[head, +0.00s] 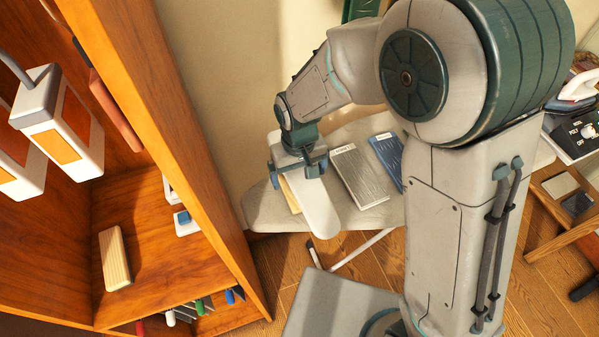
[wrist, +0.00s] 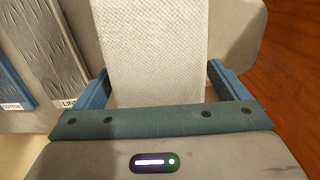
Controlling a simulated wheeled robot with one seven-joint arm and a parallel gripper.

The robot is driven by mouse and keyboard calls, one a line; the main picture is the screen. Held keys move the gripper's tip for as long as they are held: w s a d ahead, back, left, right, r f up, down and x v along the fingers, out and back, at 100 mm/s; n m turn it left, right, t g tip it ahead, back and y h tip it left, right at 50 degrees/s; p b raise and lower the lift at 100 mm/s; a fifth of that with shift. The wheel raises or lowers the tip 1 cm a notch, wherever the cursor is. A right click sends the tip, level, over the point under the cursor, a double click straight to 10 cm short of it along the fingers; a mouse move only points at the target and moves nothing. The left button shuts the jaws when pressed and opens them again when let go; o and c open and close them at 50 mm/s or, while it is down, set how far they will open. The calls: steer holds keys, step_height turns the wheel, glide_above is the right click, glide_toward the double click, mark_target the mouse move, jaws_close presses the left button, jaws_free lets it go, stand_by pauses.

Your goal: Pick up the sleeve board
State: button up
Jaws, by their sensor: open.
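The sleeve board (head: 318,210) is a long, white padded board lying on the ironing board (head: 262,208). It also shows in the wrist view (wrist: 150,50) as a pale woven surface running away between my fingers. My gripper (head: 298,168) is over the back part of the sleeve board and partly hides it. In the wrist view my open blue fingers (wrist: 160,88) stand on either side of the board, with a small gap visible at the right. I cannot tell how deep the fingertips reach.
A grey textured panel (head: 358,177) and a blue panel (head: 387,157) lie right of the sleeve board. A wooden shelf unit (head: 190,150) stands close on the left. An iron (head: 578,88) is at far right. The wall is behind the ironing board.

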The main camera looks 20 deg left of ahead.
steer(key=shift+f, duration=0.1)
steer(key=shift+c, duration=0.3)
steer(key=c, duration=1.4)
steer(key=shift+r, duration=0.45)
step_height(320, 180, up, 4)
steer(key=shift+d+f+b, duration=0.1)
steer(key=shift+f+b, duration=0.1)
steer(key=shift+b, duration=0.3)
step_height(320, 180, up, 6)
steer(key=b, duration=0.1)
glide_above(325, 207)
steer(key=shift+w+a, duration=0.35)
steer(key=shift+a, duration=0.1)
steer(key=shift+s+d+r, duration=0.25)
steer(key=shift+s+d, duration=0.15)
steer(key=shift+d, duration=0.1)
